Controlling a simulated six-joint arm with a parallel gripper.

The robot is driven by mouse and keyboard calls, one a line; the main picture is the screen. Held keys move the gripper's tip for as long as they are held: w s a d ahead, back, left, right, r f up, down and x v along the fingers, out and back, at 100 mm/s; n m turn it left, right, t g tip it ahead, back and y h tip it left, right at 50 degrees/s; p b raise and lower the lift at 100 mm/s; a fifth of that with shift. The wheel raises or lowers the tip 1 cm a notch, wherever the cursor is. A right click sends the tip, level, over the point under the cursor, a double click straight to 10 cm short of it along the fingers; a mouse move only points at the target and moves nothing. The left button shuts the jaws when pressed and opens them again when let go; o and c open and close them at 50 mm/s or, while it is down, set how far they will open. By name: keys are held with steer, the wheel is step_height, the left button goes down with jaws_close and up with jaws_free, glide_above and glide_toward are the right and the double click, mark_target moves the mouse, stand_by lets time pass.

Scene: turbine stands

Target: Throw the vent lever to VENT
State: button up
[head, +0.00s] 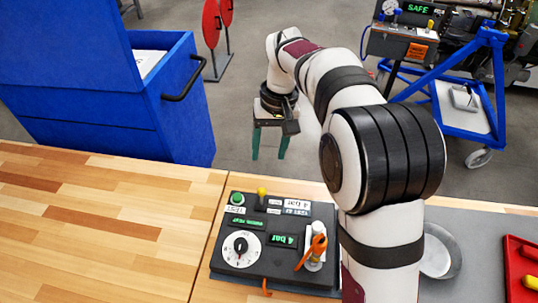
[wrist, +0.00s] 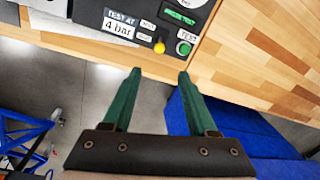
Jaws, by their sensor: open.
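A dark control box (head: 225,270) sits at the front edge of the wooden bench. A short lever with a yellow knob (head: 262,193) stands at its far edge, beside small white labels too small to read. The yellow knob also shows in the wrist view (wrist: 159,47), just beyond the fingertips and between their lines. My gripper (head: 269,156) has green fingers, apart and empty. It hangs past the bench's far edge, beyond the box, touching nothing. In the wrist view the open fingers (wrist: 160,72) point toward the lever.
A blue bin (head: 190,120) stands beyond the bench. A red tray (head: 520,270) lies at right. The left bench is clear.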

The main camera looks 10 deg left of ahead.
mark_target(262, 189)
steer(key=f, duration=0.4)
steer(key=a+f, duration=0.1)
steer(key=f, duration=0.8)
steer(key=shift+s+a+f, duration=0.3)
steer(key=shift+f, duration=0.1)
jaws_close()
